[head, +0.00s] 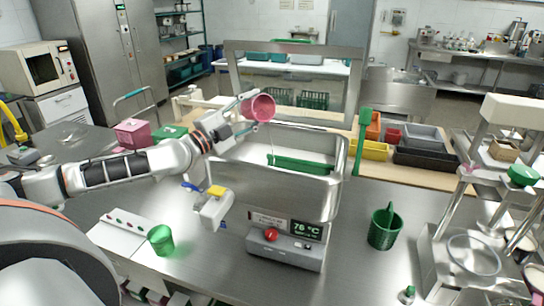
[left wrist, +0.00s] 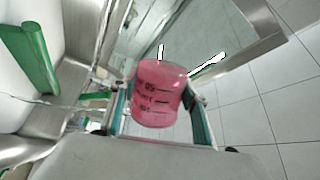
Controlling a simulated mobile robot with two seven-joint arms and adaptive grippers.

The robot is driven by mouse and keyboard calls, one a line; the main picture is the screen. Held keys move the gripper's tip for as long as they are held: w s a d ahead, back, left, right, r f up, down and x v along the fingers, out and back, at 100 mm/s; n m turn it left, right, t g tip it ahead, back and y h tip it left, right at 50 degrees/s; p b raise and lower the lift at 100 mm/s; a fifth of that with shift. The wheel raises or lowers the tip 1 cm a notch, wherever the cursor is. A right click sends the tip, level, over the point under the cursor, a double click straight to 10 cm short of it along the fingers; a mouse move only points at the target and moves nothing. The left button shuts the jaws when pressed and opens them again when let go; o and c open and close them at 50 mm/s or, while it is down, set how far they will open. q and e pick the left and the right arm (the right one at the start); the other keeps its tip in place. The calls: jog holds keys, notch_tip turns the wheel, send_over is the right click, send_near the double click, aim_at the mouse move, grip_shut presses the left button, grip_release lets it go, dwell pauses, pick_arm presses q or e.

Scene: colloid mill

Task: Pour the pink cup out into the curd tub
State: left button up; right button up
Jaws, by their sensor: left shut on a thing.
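My left gripper (head: 246,112) is shut on the pink cup (head: 262,107) and holds it above the back left part of the curd tub. The cup is tilted, with its open mouth turned toward the right and the camera. A thin pale line shows below it, but I cannot tell whether it is liquid. In the left wrist view the pink cup (left wrist: 157,95), with dark markings, sits between the two fingers. The curd tub (head: 336,190) is a steel basin with a 76 °C display on its front. A green bar lies inside it. My right gripper is not in view.
A white tap with a yellow top (head: 214,205) sits at the tub's left front. A green beaker (head: 161,240) and a green basket (head: 384,228) stand on the steel counter. An upright green paddle (head: 360,140) is at the tub's right. Coloured bins stand behind it.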

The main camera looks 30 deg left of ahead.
pick_arm(q)
jog(key=shift+f, duration=0.1)
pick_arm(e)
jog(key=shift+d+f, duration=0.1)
pick_arm(q)
jog(key=shift+d+f+m, duration=0.1)
jog(key=shift+m, duration=0.4)
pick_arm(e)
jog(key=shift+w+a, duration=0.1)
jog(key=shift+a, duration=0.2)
pick_arm(q)
jog(key=shift+b, duration=0.35)
jog(key=shift+d+f+m+h+b, duration=0.15)
jog(key=shift+m+h+b, duration=0.2)
jog(key=shift+b, duration=0.3)
jog(key=shift+m, duration=0.25)
jog(key=shift+f, duration=0.1)
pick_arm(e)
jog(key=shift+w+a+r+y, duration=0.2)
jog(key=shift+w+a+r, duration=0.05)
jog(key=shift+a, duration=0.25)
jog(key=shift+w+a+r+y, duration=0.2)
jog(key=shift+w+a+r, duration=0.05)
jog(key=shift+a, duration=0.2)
pick_arm(q)
jog(key=shift+m, duration=0.3)
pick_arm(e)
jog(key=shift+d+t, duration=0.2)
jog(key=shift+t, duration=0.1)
